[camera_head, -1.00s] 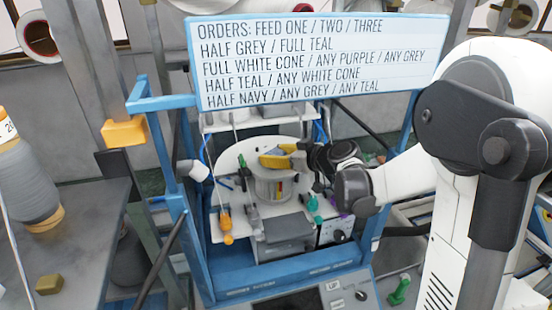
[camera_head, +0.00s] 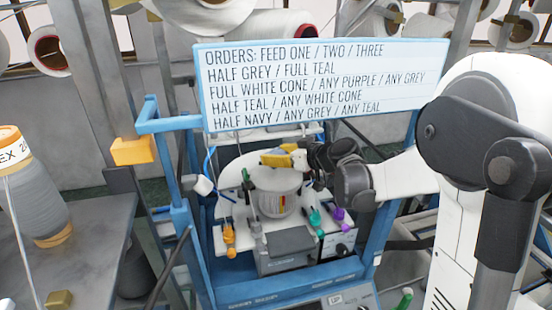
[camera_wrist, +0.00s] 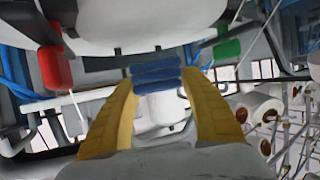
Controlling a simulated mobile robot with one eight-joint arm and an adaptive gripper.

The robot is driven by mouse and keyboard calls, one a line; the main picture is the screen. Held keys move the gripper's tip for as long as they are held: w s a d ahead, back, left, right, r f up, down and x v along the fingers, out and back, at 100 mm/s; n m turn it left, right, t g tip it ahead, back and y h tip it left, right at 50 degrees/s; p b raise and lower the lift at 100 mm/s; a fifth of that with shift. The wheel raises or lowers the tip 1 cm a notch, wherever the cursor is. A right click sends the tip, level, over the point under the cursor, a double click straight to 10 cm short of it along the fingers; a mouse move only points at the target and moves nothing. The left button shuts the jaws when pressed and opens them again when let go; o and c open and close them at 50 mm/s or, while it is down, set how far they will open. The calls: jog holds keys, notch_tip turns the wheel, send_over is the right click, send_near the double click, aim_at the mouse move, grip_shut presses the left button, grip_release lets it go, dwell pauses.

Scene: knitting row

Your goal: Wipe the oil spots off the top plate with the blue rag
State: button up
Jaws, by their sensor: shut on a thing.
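My gripper (camera_head: 284,157), with yellow fingers, is over the knitting machine in the head view, just behind and above the grey-white drum (camera_head: 276,190). In the wrist view my gripper (camera_wrist: 157,82) is shut on the folded blue rag (camera_wrist: 157,74), which sits between the fingertips. A white round top plate (camera_head: 232,176) shows behind and to the left of the drum, partly hidden by it and the gripper. I cannot tell whether the rag touches the plate. Oil spots are too small or hidden to make out.
A blue frame (camera_head: 180,215) surrounds the machine, with an orders sign (camera_head: 310,85) across its top. Orange (camera_head: 229,238), green (camera_head: 315,218) and purple (camera_head: 338,213) pieces sit around the machine. A grey table (camera_head: 95,225) with a yarn cone (camera_head: 35,195) stands at left.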

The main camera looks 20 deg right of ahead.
jog(key=shift+r+p, duration=0.45)
jog(key=shift+r, duration=0.7)
jog(key=shift+r, duration=0.1)
